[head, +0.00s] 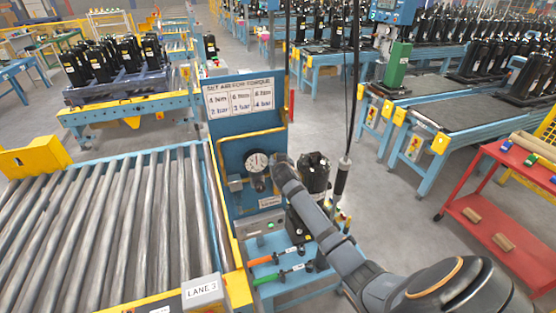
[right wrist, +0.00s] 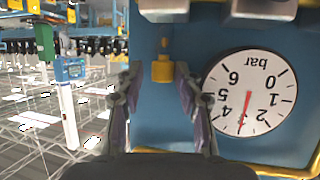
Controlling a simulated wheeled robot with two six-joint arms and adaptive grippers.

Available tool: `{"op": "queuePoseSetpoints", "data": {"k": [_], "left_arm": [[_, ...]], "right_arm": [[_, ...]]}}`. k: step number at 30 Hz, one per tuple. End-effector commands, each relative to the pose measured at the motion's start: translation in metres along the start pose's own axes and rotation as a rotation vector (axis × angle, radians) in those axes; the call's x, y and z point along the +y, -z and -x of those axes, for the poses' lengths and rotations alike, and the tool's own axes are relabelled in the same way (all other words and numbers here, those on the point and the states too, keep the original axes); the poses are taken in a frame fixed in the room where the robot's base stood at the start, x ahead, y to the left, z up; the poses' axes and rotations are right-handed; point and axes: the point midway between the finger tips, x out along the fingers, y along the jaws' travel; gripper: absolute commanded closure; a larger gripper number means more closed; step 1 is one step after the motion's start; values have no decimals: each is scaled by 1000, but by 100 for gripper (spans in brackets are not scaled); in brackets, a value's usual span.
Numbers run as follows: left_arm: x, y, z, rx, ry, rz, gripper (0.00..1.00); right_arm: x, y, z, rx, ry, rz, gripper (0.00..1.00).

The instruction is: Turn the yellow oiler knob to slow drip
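The yellow oiler knob (right wrist: 162,71) shows in the right wrist view, in front of the blue panel (right wrist: 172,28). My right gripper (right wrist: 159,78) is open. Its fingertips are on either side of the knob, with small gaps visible on both sides; how deep the knob lies between them is hard to tell. In the head view my right gripper (head: 281,166) is at the blue station beside the pressure gauge (head: 257,162), and it hides the knob. My left gripper is not in view.
The round white gauge, upside down in the right wrist view (right wrist: 250,92), is close beside the right finger. A sign (head: 239,98) tops the station. Orange and green-handled tools (head: 275,267) lie below. A roller conveyor (head: 110,240) is left; a red cart (head: 510,215) is right.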

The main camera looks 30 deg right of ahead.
Motion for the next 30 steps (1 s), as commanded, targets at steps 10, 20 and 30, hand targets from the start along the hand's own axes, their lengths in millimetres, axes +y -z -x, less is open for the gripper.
{"op": "queuePoseSetpoints", "data": {"k": [10,20,30], "left_arm": [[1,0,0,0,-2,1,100],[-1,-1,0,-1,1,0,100],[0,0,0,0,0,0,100]], "right_arm": [[-3,1,0,2,7,-5,54],[-3,1,7,4,9,-6,54],[1,0,61,2,6,-5,54]]}}
